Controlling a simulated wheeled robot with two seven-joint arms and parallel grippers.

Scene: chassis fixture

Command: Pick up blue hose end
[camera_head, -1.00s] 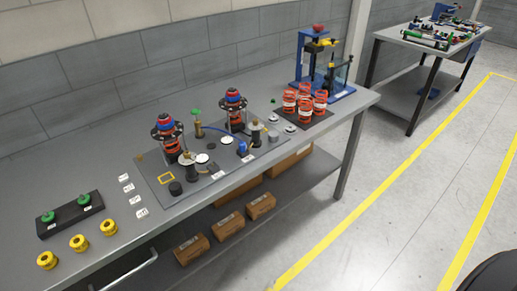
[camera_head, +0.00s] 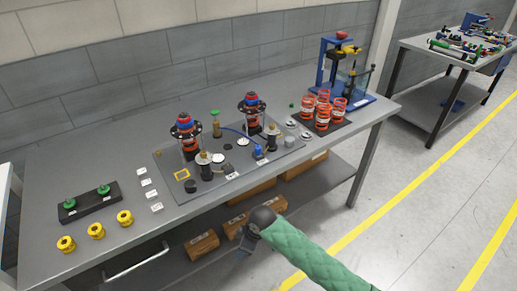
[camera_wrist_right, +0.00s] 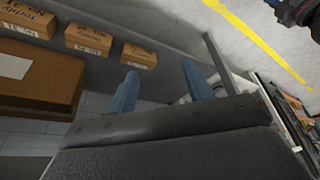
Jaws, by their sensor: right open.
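A thin blue hose (camera_head: 236,131) lies on the dark fixture plate on the table in the head view. It runs from near a brass fitting with a green cap (camera_head: 216,118) to near a small blue fitting (camera_head: 258,151) at the plate's front. The exact hose ends are too small to tell. My right gripper (camera_head: 243,251) is low in front of the table edge, below and apart from the hose. In the right wrist view its two blue fingers (camera_wrist_right: 160,83) are spread with nothing between them. My left gripper is out of view.
Two strut assemblies with red and blue tops (camera_head: 186,130) stand on the plate. Orange springs (camera_head: 323,109) and a blue press (camera_head: 341,75) stand at the right. Cardboard boxes (camera_head: 202,245) sit on the lower shelf. Yellow rings (camera_head: 96,231) lie at the left front.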

